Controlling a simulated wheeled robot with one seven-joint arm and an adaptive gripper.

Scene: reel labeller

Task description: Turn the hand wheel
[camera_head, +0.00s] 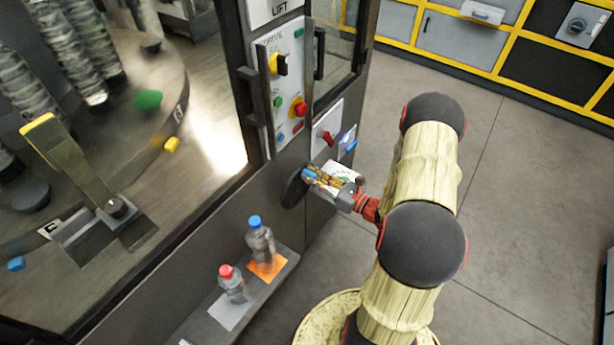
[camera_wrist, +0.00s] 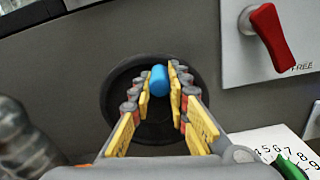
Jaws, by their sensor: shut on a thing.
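The hand wheel (camera_head: 294,187) is a dark disc on the front face of the machine, below the control panel. In the wrist view the hand wheel (camera_wrist: 119,93) is a round black disc with a blue handle (camera_wrist: 159,80) standing out from it. My gripper (camera_head: 312,175) reaches the wheel from the right. In the wrist view my gripper (camera_wrist: 161,84) has its yellow and grey fingers on both sides of the blue handle, shut on it. The lower part of the wheel is hidden behind my fingers.
A red lever (camera_wrist: 271,35) on a light plate sits to the right of the wheel. A control panel (camera_head: 283,85) with knobs and buttons is above. A blue-capped bottle (camera_head: 260,243) and a red-capped bottle (camera_head: 233,285) stand on a ledge below. Open floor lies to the right.

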